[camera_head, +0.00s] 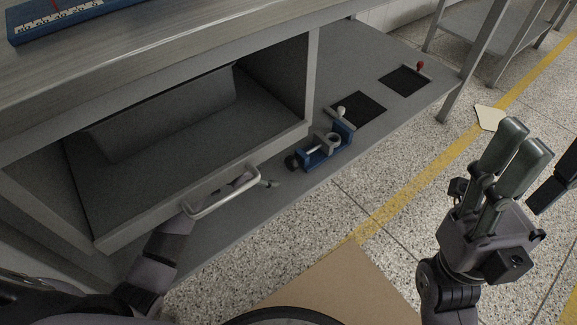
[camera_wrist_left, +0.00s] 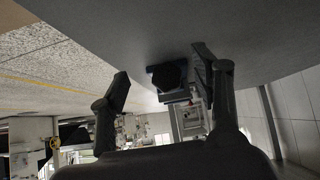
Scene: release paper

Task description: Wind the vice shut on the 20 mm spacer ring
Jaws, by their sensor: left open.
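The small blue vice (camera_head: 312,158) stands on the low grey shelf, with a dark round knob (camera_head: 292,162) at its near left end. A pale grey ring (camera_head: 333,140) sits at the vice's jaws; I cannot tell whether both jaws touch it. My left gripper (camera_head: 268,183) is mostly hidden by the drawer, with only a small part showing short of the knob. In the left wrist view its open fingers (camera_wrist_left: 162,82) stand on either side of the knob (camera_wrist_left: 168,75), apart from it. My right gripper (camera_head: 518,145) is raised over the floor at the right, empty, its fingers close together.
An open drawer (camera_head: 180,130) with a bar handle (camera_head: 222,196) overhangs my left arm. Black pads (camera_head: 357,110) with a white knob (camera_head: 341,110) and a red knob (camera_head: 420,65) lie farther along the shelf. A blue scaled block (camera_head: 60,22) is on the bench top.

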